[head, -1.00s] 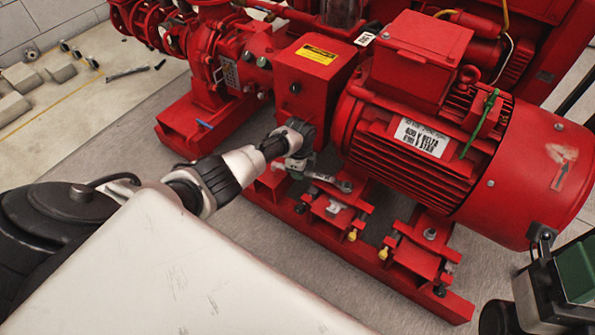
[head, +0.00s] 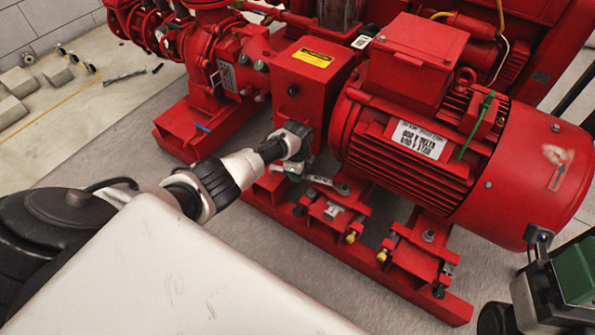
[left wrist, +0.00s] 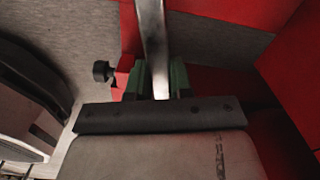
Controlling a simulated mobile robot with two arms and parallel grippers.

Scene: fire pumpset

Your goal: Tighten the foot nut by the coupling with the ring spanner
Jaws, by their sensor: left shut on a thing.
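The ring spanner (head: 319,180) is a bright steel bar at the motor's front-left foot, close to the coupling housing (head: 305,85). My left gripper (head: 293,168) is shut on its near end; its shank (left wrist: 153,45) also shows between the green finger pads in the left wrist view. The spanner's far end reaches the foot nut (head: 343,188) by the coupling. I cannot tell whether the ring sits around the nut or only over it. The ring end is out of the left wrist view. A grey and green part at the lower right edge may be my right gripper; its fingers cannot be made out.
The red motor (head: 400,150) stands just above the feet. A second foot nut (head: 428,236) is further right. Side bolts with brass and black ends stick out along the red base rail (head: 330,232). A white surface fills the lower left foreground. Grey floor lies in front of the rail.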

